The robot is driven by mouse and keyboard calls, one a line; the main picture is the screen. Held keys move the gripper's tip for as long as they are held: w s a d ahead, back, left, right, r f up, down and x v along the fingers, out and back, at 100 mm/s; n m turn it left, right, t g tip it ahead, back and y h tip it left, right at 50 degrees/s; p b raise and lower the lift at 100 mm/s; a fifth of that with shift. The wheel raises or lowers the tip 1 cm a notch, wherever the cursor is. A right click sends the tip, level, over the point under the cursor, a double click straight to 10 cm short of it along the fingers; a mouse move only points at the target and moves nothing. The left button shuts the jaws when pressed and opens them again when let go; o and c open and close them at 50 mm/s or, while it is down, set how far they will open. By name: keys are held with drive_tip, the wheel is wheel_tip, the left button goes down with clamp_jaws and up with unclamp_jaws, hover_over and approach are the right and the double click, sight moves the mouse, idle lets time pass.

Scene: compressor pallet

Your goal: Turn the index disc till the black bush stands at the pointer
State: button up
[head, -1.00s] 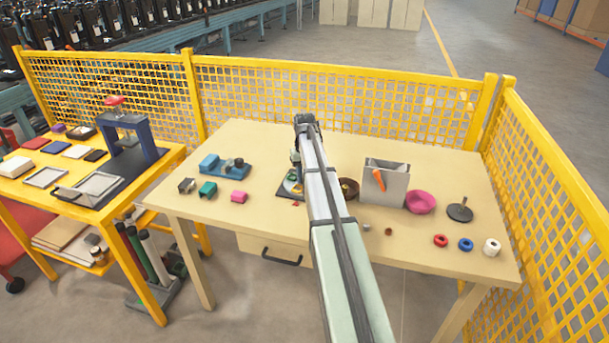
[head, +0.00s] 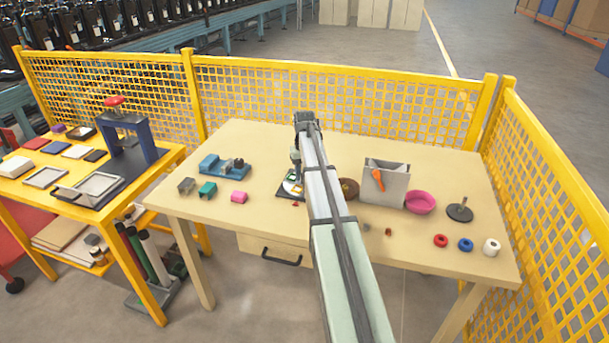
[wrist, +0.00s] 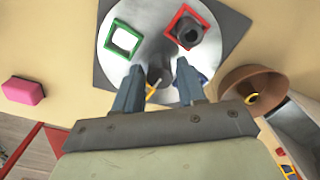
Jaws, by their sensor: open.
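The index disc (wrist: 150,40) is a pale round plate on a dark square base, and it also shows in the head view (head: 291,188), partly behind my arm. In the wrist view, a green square nest (wrist: 124,39) is at its upper left. The black bush (wrist: 189,31) stands in the red square nest at its upper right. Parts of yellow and blue markings show near my fingers. A dark round post (wrist: 160,76) stands at the disc's middle. My gripper (wrist: 161,70) is open, its fingers either side of this post; contact cannot be told. A small red piece (head: 295,204), perhaps the pointer, shows at the disc's near edge.
A brown bowl (wrist: 252,90) is close to the disc's right. A grey bin (head: 385,187) and pink bowl (head: 420,202) stand further right. A pink block (wrist: 24,90) is at the left. A blue fixture (head: 225,166) stands at the back left. Yellow mesh fencing borders the table.

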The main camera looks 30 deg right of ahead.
wheel_tip(320, 180, up, 13)
idle(0.5)
drive_tip(key=shift+c, duration=0.4)
drive_tip(key=shift+s+d, duration=0.1)
drive_tip(key=shift+d, duration=0.1)
drive_tip(key=shift+c, duration=0.7)
drive_tip(key=shift+m, duration=0.3)
drive_tip(key=s+d, duration=0.2)
drive_tip(key=d, duration=0.1)
drive_tip(key=d+f, duration=0.1)
drive_tip(key=shift+s+d, duration=0.15)
drive_tip(key=shift+s, duration=0.25)
drive_tip(key=c, duration=0.4)
drive_tip(key=shift+m, duration=0.4)
drive_tip(key=s, duration=0.2)
drive_tip(key=s+d+f, duration=0.1)
drive_tip(key=s, duration=0.1)
drive_tip(key=s+d+f, duration=0.1)
drive_tip(key=s, duration=0.1)
drive_tip(key=shift+s, duration=0.25)
clamp_jaws()
drive_tip(key=s+a+f+n+t+y, duration=0.2)
drive_tip(key=a+n, duration=0.3)
drive_tip(key=n, duration=0.5)
drive_tip(key=shift+s+a+t, duration=0.25)
drive_tip(key=shift+s+t, duration=0.5)
drive_tip(key=shift+t, duration=0.15)
